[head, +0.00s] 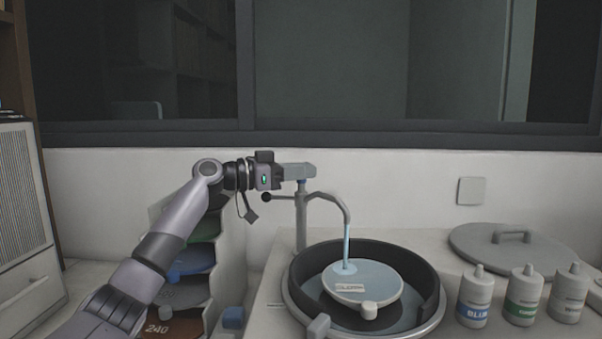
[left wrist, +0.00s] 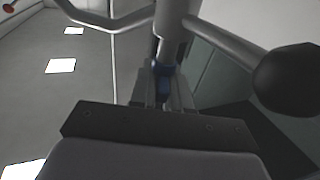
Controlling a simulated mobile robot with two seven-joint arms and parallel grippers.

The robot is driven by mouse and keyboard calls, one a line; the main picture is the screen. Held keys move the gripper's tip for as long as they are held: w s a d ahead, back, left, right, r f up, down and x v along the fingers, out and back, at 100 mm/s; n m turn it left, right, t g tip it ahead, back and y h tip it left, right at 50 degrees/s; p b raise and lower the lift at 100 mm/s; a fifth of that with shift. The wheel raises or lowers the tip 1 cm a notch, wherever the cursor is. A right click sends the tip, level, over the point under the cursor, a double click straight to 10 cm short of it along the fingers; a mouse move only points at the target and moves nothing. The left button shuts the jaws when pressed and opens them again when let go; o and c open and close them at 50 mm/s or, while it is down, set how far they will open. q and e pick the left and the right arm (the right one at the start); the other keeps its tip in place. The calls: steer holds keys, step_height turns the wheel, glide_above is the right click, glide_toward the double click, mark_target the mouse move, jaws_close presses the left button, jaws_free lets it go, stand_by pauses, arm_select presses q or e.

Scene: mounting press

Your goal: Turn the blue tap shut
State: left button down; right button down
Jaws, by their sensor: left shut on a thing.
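The blue tap (head: 302,184) is mostly hidden by my left gripper (head: 298,171) at the top of the grey faucet post (head: 301,222). In the left wrist view, the blue part (left wrist: 163,72) shows between the grey fingers of my left gripper. The left gripper is shut on it, reaching in level from the left. A pale blue stream of water (head: 347,245) runs from the curved spout into the basin below. My right gripper is not in view.
A lever with a black ball (head: 266,197) sticks out left of the post. A dark round basin (head: 428,288) holds a pale disc (head: 385,283). Several bottles (head: 474,300) and a grey lid (head: 480,243) stand to the right. A rack of coloured discs (head: 190,262) is at left.

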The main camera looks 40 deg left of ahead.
arm_select(q)
steer(key=m+g+h, duration=0.1)
steer(key=m+g+h+p, duration=0.1)
steer(key=h, duration=0.1)
steer(key=shift+w+d+f+m+g, duration=0.1)
steer(key=shift+f+m+g, duration=0.05)
steer(key=shift+m+g, duration=0.2)
steer(key=shift+m+g+h, duration=0.45)
steer(key=shift+h, duration=0.25)
steer(key=shift+f+m+g+h+p, duration=0.3)
steer(key=shift+m+g, duration=0.1)
steer(key=shift+g, duration=0.1)
steer(key=c, duration=1.2)
jaws_free()
steer(key=shift+r, duration=0.1)
steer(key=shift+r, duration=0.2)
steer(key=shift+f+n+t+y+b, duration=0.1)
steer(key=shift+n+t+y+b, duration=0.3)
steer(key=shift+t, duration=0.3)
